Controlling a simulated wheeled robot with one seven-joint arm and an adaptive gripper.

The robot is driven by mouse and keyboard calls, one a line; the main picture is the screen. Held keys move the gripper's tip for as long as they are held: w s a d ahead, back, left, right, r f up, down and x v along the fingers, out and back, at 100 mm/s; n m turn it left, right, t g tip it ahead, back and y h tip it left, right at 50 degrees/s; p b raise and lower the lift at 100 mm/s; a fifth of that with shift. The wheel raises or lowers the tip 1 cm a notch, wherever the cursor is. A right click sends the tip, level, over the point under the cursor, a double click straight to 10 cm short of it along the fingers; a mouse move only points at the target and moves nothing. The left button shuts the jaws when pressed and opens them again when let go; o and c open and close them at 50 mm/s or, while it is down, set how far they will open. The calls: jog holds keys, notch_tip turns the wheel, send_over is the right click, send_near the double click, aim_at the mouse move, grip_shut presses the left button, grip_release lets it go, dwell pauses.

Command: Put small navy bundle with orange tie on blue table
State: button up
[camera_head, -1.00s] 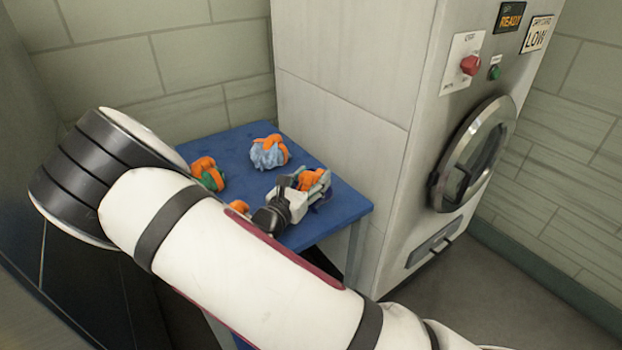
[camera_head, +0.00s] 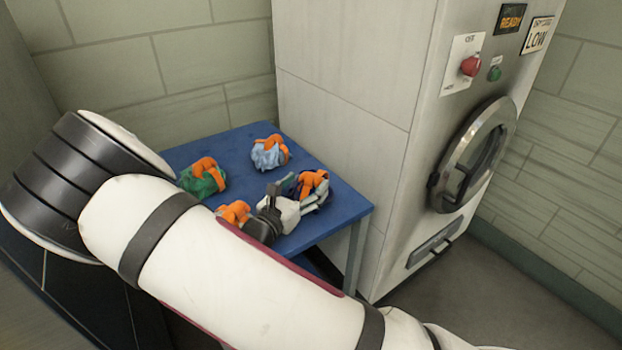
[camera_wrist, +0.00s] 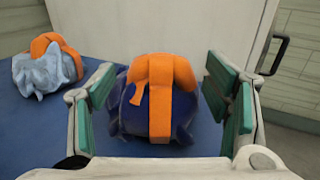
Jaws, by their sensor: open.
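The small navy bundle with an orange tie (camera_wrist: 158,105) rests on the blue table (camera_wrist: 30,140), between the open fingers of my gripper (camera_wrist: 170,100) in the wrist view. A gap shows on its right side; the left finger is close to it. In the head view the navy bundle (camera_head: 312,184) sits near the table's right edge (camera_head: 345,210), partly hidden by my gripper (camera_head: 305,200).
A light blue bundle (camera_head: 269,153) sits at the back of the table. A green bundle (camera_head: 203,178) sits at the left, and another orange-tied bundle (camera_head: 234,213) is partly hidden by my arm. A tall white machine (camera_head: 340,110) with a round door stands right of the table.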

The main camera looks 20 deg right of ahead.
jog(key=v, duration=0.8)
jog(key=shift+s+a, duration=0.15)
jog(key=shift+s, duration=0.1)
jog(key=s+d+r+m+g+y, duration=0.3)
jog(key=s+d+r+m+g, duration=0.8)
jog(key=s+d+m+g, duration=0.4)
jog(key=s+a+r+m+t+y, duration=0.2)
jog(key=s+m+y, duration=0.3)
jog(key=s, duration=0.4)
jog(key=s+a+r+m+t+y, duration=0.3)
jog(key=s+a+r+m+y, duration=0.1)
jog(key=s, duration=0.5)
jog(key=shift+a+r+m+y, duration=0.25)
jog(key=shift+r+m+y, duration=0.4)
jog(key=shift+m, duration=0.75)
jog(key=shift+p, duration=0.3)
